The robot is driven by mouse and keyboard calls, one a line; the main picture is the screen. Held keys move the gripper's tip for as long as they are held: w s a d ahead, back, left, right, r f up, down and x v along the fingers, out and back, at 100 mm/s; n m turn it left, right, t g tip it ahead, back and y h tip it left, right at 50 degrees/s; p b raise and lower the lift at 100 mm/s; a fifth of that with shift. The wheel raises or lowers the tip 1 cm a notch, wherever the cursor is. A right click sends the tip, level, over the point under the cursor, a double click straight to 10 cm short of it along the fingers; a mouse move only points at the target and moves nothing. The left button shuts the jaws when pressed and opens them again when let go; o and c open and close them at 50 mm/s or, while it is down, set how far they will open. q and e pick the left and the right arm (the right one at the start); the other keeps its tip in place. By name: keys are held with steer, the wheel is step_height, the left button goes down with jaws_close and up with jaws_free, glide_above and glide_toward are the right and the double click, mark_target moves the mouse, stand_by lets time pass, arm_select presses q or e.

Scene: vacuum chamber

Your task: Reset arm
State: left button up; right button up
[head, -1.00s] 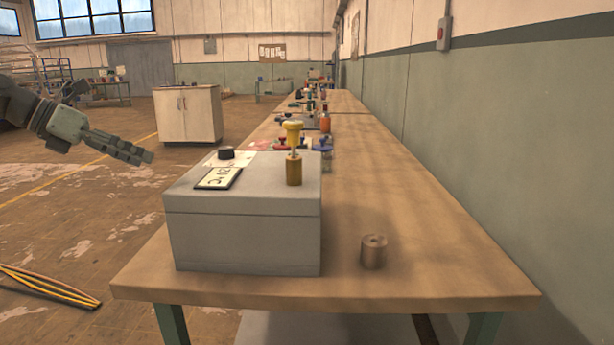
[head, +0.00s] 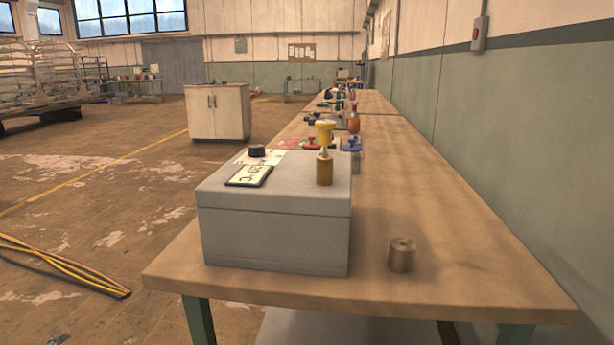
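Neither of my grippers shows in the head view now, and no part of my arms is in the picture. A grey box (head: 274,236) stands on the near end of a long wooden workbench (head: 470,274). On its top are a yellow-topped brass piece (head: 325,167), a black knob (head: 257,152) and a small label plate with dark marks (head: 249,176). A brown metal cylinder (head: 402,255) with a hole in its top stands on the bench to the right of the box, apart from it.
Red and blue valve-like parts (head: 351,145) and an orange bottle (head: 354,119) stand farther along the bench. A white cabinet (head: 218,112) stands on the floor beyond. Yellow cables (head: 68,266) lie on the floor at left. A green wall (head: 530,150) runs along the right.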

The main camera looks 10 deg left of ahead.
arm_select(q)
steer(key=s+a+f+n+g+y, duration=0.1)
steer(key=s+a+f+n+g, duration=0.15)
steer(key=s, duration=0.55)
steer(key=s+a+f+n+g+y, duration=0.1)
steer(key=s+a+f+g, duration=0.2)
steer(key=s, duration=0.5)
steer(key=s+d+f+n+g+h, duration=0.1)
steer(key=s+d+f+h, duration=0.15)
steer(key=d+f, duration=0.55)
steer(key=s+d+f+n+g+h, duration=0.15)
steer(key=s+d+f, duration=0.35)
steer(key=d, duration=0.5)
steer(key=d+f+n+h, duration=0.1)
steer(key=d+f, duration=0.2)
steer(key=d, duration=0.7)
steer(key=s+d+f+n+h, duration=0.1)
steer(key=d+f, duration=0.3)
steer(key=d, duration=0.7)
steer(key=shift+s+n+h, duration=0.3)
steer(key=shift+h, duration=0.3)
